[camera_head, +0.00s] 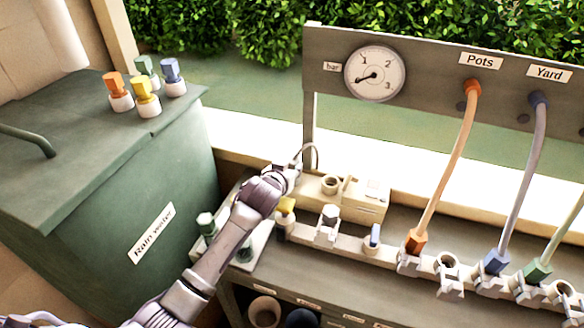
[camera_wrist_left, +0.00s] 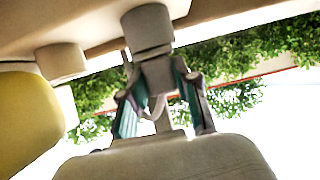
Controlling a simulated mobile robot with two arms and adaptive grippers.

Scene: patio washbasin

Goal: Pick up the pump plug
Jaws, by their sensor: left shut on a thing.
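My left gripper (camera_head: 292,171) reaches to the left end of the row of sockets, by the beige pump box (camera_head: 365,206). In the left wrist view its two fingers (camera_wrist_left: 160,100) are closed on the sides of a pale grey, blocky plug (camera_wrist_left: 158,74), which I take to be the pump plug. A round grey collar (camera_wrist_left: 148,28) meets the plug's end at the beige rail; I cannot tell whether the plug is still seated. The gripper hides the plug there. My right gripper is not in view.
Orange, blue and green hose plugs stand further right. A green rain-water tank (camera_head: 110,215) stands left, with several coloured caps on top.

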